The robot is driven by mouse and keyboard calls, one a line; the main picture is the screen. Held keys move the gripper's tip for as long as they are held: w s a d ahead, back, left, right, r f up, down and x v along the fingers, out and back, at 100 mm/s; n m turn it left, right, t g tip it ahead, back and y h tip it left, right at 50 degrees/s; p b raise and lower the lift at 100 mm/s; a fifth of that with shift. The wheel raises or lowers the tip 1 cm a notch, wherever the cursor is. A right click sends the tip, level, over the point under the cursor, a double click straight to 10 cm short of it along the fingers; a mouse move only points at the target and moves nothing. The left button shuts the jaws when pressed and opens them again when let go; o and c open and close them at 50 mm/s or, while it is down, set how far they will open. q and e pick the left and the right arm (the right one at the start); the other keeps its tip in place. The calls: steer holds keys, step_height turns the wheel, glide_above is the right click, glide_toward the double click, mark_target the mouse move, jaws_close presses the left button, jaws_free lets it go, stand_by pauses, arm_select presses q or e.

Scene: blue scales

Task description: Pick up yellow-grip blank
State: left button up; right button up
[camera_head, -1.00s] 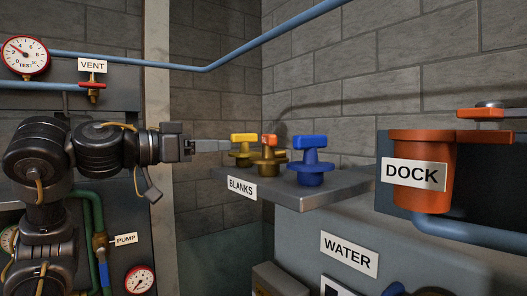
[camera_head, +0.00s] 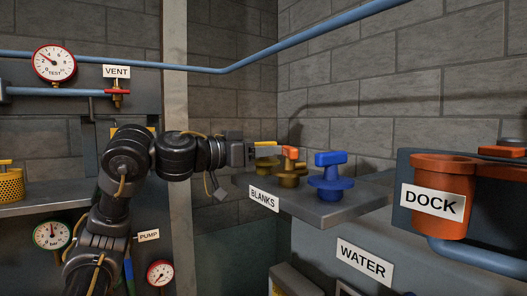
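The yellow-grip blank (camera_head: 265,144) is at the left end of the BLANKS shelf (camera_head: 328,212). My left gripper (camera_head: 266,151) reaches in from the left, level with the yellow bar. I cannot tell whether its fingers are around the bar or beside it, nor whether they are open or shut. My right gripper is not in view.
Close to the right of the yellow grip stands an orange-grip blank (camera_head: 290,153), then a blue blank (camera_head: 331,178). An orange DOCK cup (camera_head: 440,178) is farther right. A pillar (camera_head: 174,90) and gauge panel are at left.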

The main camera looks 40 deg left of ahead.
arm_select(q)
steer(key=shift+x, duration=1.05)
steer(key=shift+s, duration=0.25)
steer(key=shift+c, duration=0.4)
steer(key=shift+w, duration=0.1)
jaws_close()
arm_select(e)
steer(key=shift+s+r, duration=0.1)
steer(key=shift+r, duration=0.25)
